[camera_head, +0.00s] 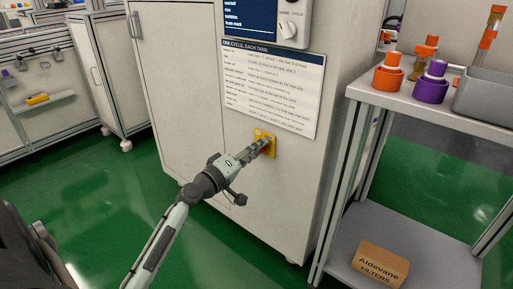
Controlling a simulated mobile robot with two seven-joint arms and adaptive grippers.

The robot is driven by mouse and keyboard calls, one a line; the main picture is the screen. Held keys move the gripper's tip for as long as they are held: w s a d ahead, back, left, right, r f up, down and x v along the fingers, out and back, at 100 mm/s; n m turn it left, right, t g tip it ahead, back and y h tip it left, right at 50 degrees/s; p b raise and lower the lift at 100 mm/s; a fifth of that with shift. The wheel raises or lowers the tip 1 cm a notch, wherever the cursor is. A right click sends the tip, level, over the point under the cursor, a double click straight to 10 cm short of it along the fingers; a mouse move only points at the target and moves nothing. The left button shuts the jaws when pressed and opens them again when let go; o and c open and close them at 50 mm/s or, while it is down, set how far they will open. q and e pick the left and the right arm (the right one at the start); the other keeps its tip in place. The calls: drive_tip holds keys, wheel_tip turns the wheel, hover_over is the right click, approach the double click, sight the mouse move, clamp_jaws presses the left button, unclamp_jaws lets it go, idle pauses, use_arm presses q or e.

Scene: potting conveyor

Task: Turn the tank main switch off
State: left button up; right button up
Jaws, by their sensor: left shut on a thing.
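The tank main switch is a yellow plate (258,137) with a red part on the front of the white cabinet (190,80), below the printed sheet. My left gripper (265,146) reaches it from the lower left, with its fingertips at the switch, and is shut on the switch's handle. The fingers cover most of the handle, so its angle is hard to tell. My right gripper is not in view.
A printed instruction sheet (272,88) and a control panel with a knob (290,28) are above the switch. To the right, a shelf unit (440,112) holds orange and purple containers, a grey bin (485,95) and, lower, a cardboard box (379,264). The green floor (225,245) is clear.

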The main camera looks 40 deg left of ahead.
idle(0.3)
use_arm(q)
drive_tip(key=o, duration=1.2)
drive_tip(key=shift+c, duration=0.2)
drive_tip(key=shift+s, duration=0.1)
drive_tip(key=s+a, duration=0.1)
drive_tip(key=s, duration=1)
drive_tip(key=shift+s, duration=0.4)
drive_tip(key=shift+w+d, duration=0.1)
drive_tip(key=shift+d, duration=0.05)
